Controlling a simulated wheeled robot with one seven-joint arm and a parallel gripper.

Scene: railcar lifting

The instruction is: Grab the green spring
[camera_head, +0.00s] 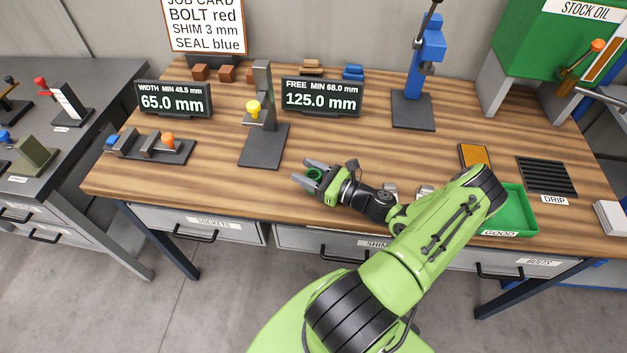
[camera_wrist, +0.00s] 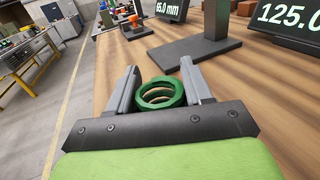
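The green spring (camera_wrist: 160,95) is a short coil lying between the two grey fingers of my gripper (camera_wrist: 160,85) in the wrist view. Gaps show between the spring and both fingers, a wider one on the right. In the head view the spring (camera_head: 314,174) shows as a small green ring at my gripper (camera_head: 308,172), low over the front middle of the wooden bench. The fingers are open around the spring. Its underside is hidden, so I cannot tell whether it rests on the bench.
A height gauge with a yellow knob (camera_head: 253,107) stands behind my gripper. A clamp fixture (camera_head: 152,147) is at the left. The "125.0 mm" display (camera_head: 321,96) stands at the back, the green GOOD tray (camera_head: 515,212) at the right. Bare wood surrounds my gripper's left side.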

